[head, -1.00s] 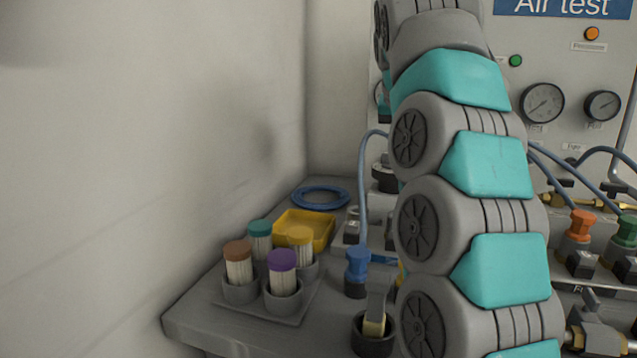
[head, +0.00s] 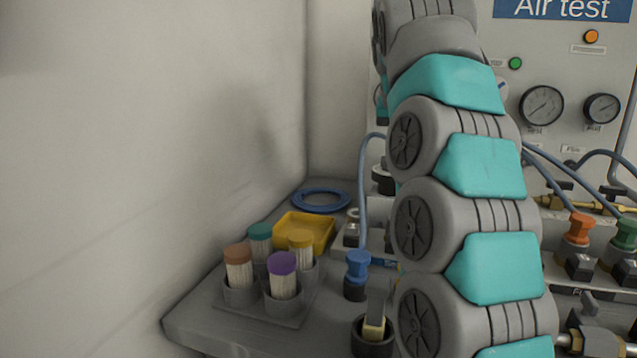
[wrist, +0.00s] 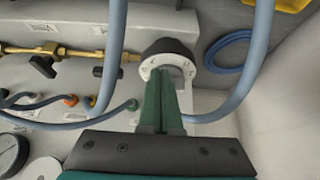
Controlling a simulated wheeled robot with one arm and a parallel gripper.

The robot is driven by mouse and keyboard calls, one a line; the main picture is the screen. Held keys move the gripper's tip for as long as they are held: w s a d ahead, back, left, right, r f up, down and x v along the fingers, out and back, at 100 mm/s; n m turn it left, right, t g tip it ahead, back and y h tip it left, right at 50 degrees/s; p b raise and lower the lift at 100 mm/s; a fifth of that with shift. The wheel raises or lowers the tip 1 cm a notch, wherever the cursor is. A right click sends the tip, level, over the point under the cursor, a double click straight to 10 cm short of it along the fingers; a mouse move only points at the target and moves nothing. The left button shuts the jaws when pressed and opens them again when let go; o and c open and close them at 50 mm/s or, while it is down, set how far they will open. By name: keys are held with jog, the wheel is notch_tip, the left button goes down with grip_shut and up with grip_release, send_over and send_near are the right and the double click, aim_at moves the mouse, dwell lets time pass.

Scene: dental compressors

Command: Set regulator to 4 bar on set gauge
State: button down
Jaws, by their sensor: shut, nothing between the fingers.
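A black round knob with a white marked ring (wrist: 168,58), apparently the regulator, is in the upper middle of the wrist view. My gripper (wrist: 164,72) has green fingers closed together, with nothing between them. The fingertips overlap the ring's lower edge in the picture; I cannot tell whether they touch it. In the head view a left gauge (head: 542,105) and a right gauge (head: 602,108) sit on the grey panel. Their labels and readings are too small to read. My arm hides much of the panel and my gripper there.
A yellow tray (head: 305,230), blue hose coil (head: 321,199), and brush holder (head: 274,305) occupy the left bench. A blue-topped fitting (head: 358,270) stands near my arm. Blue hoses (wrist: 248,65) pass close beside the knob. Orange (head: 580,227) and green (head: 625,233) fittings are at right.

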jog(key=shift+a, duration=0.5)
jog(key=shift+w+a+p, duration=0.35)
jog(key=shift+a+p, duration=0.1)
jog(key=shift+a, duration=0.2)
dwell(0.4)
jog(key=shift+s+a, duration=0.1)
jog(key=shift+s, duration=0.05)
jog(key=shift+s+a, duration=0.15)
dwell(0.3)
